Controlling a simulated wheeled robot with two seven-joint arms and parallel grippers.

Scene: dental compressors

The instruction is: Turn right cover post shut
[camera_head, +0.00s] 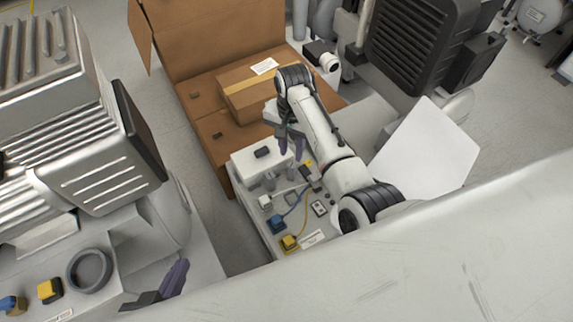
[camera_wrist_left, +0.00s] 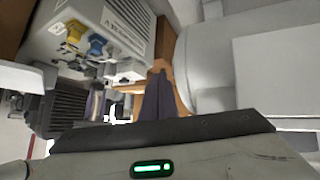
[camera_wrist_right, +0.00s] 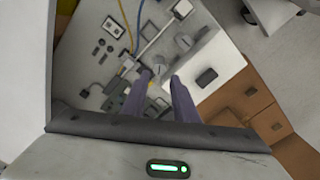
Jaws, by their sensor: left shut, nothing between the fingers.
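The white cover (camera_head: 255,165) with a dark handle stands on the light panel box; it also shows in the right wrist view (camera_wrist_right: 222,62). Two grey posts stand beside it: one post (camera_wrist_right: 183,42) is at the cover's edge, and the other (camera_wrist_right: 160,68) is close to my fingers. I cannot tell which way the posts are turned. My right gripper (camera_head: 290,145) is open above the cover and posts, with its purple fingers apart (camera_wrist_right: 162,92); I see nothing between them. My left gripper (camera_head: 172,280) is shut and empty at the lower left, its fingers together in the left wrist view (camera_wrist_left: 156,95).
The panel carries a blue connector (camera_head: 277,224), a yellow connector (camera_head: 290,242) and cables. A cardboard box (camera_head: 190,60) with a smaller taped carton (camera_head: 250,95) stands behind. A large ribbed compressor (camera_head: 95,150) fills the left. A dark finned unit (camera_head: 420,40) stands at the back right.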

